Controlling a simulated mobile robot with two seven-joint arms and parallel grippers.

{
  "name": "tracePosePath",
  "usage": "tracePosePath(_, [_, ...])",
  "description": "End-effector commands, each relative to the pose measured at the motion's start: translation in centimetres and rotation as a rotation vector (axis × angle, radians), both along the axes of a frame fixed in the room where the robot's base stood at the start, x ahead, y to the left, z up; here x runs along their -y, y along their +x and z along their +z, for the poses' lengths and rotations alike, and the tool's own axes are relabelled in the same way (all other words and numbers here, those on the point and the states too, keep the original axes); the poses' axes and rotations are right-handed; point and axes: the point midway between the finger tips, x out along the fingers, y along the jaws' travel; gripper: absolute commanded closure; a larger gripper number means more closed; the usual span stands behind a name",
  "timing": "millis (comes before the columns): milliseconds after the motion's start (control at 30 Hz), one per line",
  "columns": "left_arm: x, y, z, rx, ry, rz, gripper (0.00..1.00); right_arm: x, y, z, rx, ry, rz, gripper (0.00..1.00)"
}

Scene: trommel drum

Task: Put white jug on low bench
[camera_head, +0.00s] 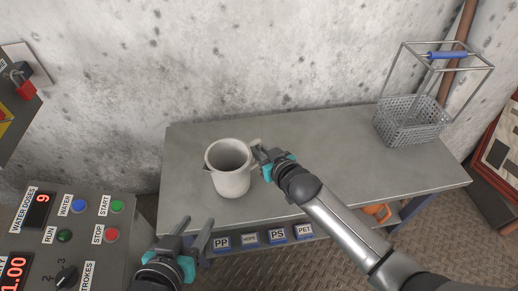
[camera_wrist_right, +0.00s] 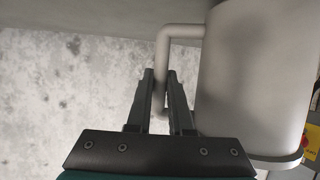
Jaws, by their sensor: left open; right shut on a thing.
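The white jug (camera_head: 232,178) is upright on or just above the grey top of the low bench (camera_head: 330,165), left of its middle; I cannot tell whether its base touches. My right gripper (camera_head: 260,152) is shut on the jug's handle, on the jug's right side. In the right wrist view the fingers (camera_wrist_right: 160,90) close around the handle (camera_wrist_right: 163,55), and the jug body (camera_wrist_right: 250,80) fills the right side. My left gripper (camera_head: 196,232) is open and empty, in front of the bench's front left edge, below the jug in the picture.
A wire basket (camera_head: 408,125) with a blue handle stands at the bench's back right. A control panel (camera_head: 70,235) with buttons is at the lower left. Labelled blocks (camera_head: 250,238) sit below the bench's front edge. The bench middle is clear, under my right arm.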

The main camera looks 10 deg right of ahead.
Motion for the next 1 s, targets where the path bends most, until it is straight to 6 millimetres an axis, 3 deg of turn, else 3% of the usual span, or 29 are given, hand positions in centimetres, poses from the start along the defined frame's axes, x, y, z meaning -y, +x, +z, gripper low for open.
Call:
tracePosePath(667, [0.0,0.0,-0.7,-0.001,0.002,0.000,0.50,0.0,0.0,-1.0,0.001,0.001,0.000,1.00])
tracePosePath(700, [0.0,0.0,-0.7,-0.001,0.002,0.000,0.50,0.0,0.0,-1.0,0.001,0.002,0.000,0.80])
tracePosePath(1000, [0.0,0.0,-0.6,-0.001,0.002,0.000,0.50,0.0,0.0,-1.0,0.001,0.000,0.000,0.46])
